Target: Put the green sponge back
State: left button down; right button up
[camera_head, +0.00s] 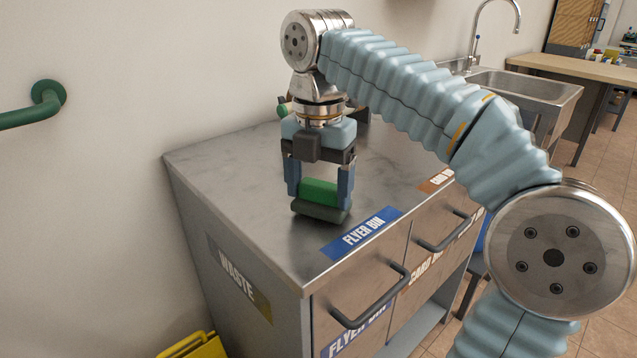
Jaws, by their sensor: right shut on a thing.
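The green sponge (319,192) is a bright green block with a darker green lower layer. It is between the two fingers of my right gripper (319,190), over the metal cabinet top (235,190). The gripper points straight down and is shut on the sponge. The sponge is at or just above the surface, behind the blue FLYER BIN label (362,234); I cannot tell whether it touches. My left gripper is not in view.
An orange label (436,181) lies further right on the top, partly behind my arm. Drawer handles (372,298) stick out in front. Small objects behind my gripper are mostly hidden. A sink (520,85) stands at the back right. The top's left part is clear.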

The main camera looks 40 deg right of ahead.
aim_at(318, 188)
jog(key=shift+f, duration=0.3)
jog(key=o, duration=0.9)
jog(key=shift+c, duration=0.2)
notch_tip(318, 188, up, 8)
jog(key=shift+f+p, duration=0.25)
jog(key=shift+p, duration=0.9)
